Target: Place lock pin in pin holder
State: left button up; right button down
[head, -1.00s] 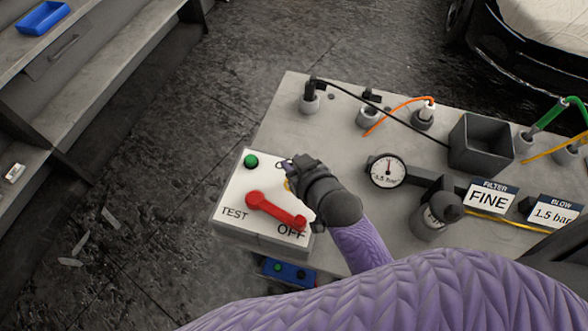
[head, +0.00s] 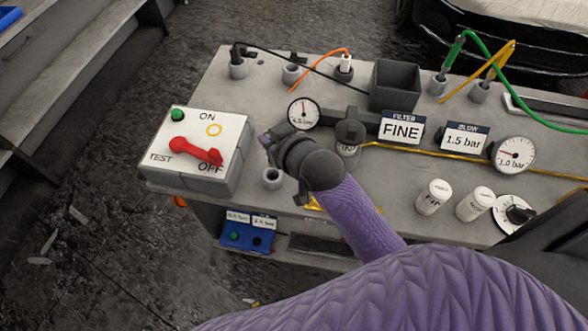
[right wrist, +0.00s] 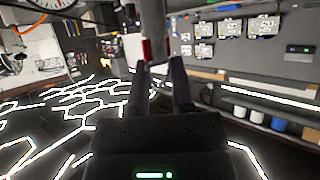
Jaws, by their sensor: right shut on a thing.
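My right gripper (head: 268,138) is above the front edge of the grey bench, to the right of the switch panel. In the right wrist view its two fingers (right wrist: 160,70) point away with a narrow gap between them. A slim upright piece with a grey upper part and a red part (right wrist: 147,50) shows at the fingertips; it looks like the lock pin. In the head view the gripper hides the pin. A small grey cup (head: 272,178), which looks like the pin holder, stands just below the gripper. I cannot tell whether the pin touches it. My left gripper is not in view.
The white panel (head: 185,122) has a red lever (head: 195,150) pointing at OFF and a yellow ring (head: 214,130). A gauge (head: 304,113), a grey box (head: 395,86) and FINE sign (head: 401,128) stand behind and right. Cables cross the bench's back.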

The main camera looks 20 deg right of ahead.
jog(key=f, duration=0.2)
jog(key=f+b, duration=0.1)
jog(key=f, duration=0.2)
jog(key=f+b, duration=0.1)
jog(key=f, duration=0.2)
jog(key=shift+w+a, duration=0.15)
jog(key=shift+w, duration=0.2)
jog(key=shift+f+b, duration=0.3)
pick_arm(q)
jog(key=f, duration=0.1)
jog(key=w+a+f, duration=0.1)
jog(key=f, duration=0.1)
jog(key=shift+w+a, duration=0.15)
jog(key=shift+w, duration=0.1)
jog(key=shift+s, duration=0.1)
pick_arm(e)
jog(key=shift+f, duration=0.1)
jog(key=c, duration=0.5)
grip_release()
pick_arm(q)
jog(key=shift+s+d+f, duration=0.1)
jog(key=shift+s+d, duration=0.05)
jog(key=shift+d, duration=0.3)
